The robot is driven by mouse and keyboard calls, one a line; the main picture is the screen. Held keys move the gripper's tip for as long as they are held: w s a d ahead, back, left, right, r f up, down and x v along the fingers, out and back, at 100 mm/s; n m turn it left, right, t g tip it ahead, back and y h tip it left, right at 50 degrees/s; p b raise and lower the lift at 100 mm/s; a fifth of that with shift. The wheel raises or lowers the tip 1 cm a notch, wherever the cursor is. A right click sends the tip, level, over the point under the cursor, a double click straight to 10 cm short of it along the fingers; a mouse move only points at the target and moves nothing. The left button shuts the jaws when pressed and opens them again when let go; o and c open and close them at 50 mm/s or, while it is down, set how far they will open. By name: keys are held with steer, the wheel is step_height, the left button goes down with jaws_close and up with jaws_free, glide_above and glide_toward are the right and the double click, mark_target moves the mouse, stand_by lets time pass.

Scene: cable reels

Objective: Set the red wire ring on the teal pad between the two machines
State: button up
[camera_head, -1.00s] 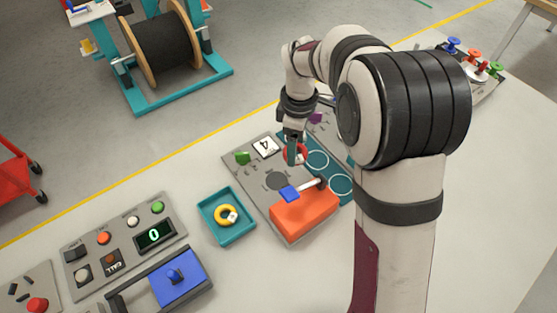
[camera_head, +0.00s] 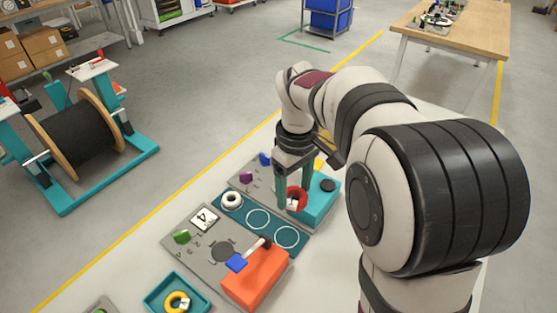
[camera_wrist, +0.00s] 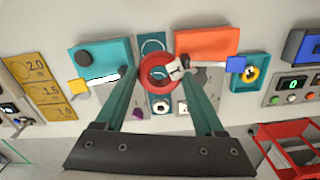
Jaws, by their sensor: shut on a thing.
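My gripper (camera_head: 292,203) is shut on the red wire ring (camera_head: 298,196), which has a white tag on it. The ring also shows between the fingertips in the wrist view (camera_wrist: 149,80). The teal pad (camera_head: 272,229) is a strip with round outlines, lying between the orange machine (camera_head: 262,278) and the teal machine (camera_head: 322,204). A white ring (camera_head: 231,200) sits on the pad's far left outline; the other two outlines look empty. In the wrist view the red ring covers the pad's middle. It looks held above; its exact height cannot be told.
The orange machine has a lever with a blue handle (camera_head: 237,263). A teal tray (camera_head: 152,304) holds a yellow ring (camera_head: 176,300). A large cable reel (camera_head: 80,135) is beyond the table.

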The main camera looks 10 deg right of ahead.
steer(key=w+f+n, duration=0.1)
steer(key=f+n, duration=0.3)
steer(key=f, duration=0.2)
steer(key=w+f+n, duration=0.1)
steer(key=f+n, duration=0.4)
steer(key=f, duration=0.1)
steer(key=w+f+n, duration=0.1)
steer(key=f+n, duration=0.4)
steer(key=f, duration=0.2)
steer(key=shift+w+a, duration=0.15)
steer(key=shift+w, duration=0.2)
steer(key=shift+f, duration=0.4)
steer(key=shift+f, duration=0.1)
steer(key=shift+f, duration=0.2)
steer(key=o, duration=1.5)
steer(key=shift+r, duration=0.1)
